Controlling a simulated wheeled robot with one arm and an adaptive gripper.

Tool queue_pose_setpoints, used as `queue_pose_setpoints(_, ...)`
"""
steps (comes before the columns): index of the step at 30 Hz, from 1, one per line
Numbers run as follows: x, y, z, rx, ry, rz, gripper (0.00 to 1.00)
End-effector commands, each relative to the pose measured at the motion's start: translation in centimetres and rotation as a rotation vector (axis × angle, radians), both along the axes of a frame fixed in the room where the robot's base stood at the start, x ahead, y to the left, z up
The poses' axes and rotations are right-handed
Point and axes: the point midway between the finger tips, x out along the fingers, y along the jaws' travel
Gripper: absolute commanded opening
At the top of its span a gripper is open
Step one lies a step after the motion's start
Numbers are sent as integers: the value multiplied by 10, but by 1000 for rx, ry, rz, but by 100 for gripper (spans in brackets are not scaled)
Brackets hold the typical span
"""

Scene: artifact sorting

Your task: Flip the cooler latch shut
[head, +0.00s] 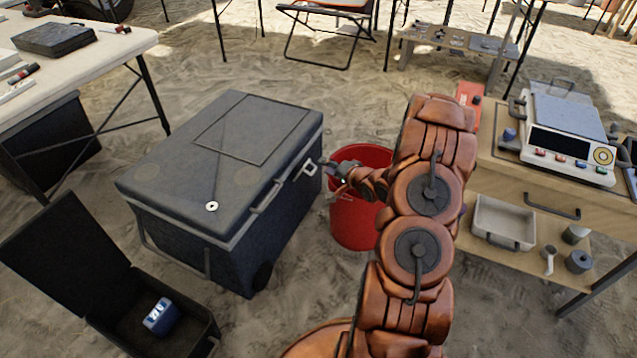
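The cooler (165,180) is a dark grey box with a flat lid, standing on the sand left of centre. Its lid lies down on the body. A small light metal latch (310,168) shows at the lid's right edge; its exact position is too small to tell. My gripper (327,168) is just right of this latch, close to the cooler's right side. I cannot tell whether it touches the latch. Its fingers are small and partly hidden by the wrist, so its opening is unclear.
A red bucket (352,225) stands behind my wrist, close to the cooler. An open black case (125,330) with a blue item (161,316) lies at lower left. A wooden bench (490,165) with a scale (570,130) stands right. A white table (90,60) is at upper left.

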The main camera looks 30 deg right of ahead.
Motion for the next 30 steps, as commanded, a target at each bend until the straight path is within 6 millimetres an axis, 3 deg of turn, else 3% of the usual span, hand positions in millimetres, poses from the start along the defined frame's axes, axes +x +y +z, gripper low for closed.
queue_pose_setpoints(1,-5,-3,-24,55,-33,-11,37)
queue_pose_setpoints(5,-14,-4,-45,181,-119,-23,37)
queue_pose_setpoints(14,-25,-4,-58,312,-212,-31,37)
queue_pose_setpoints(20,-11,-1,-59,315,-216,-28,37)
queue_pose_setpoints(30,32,5,-64,311,-214,-28,37)
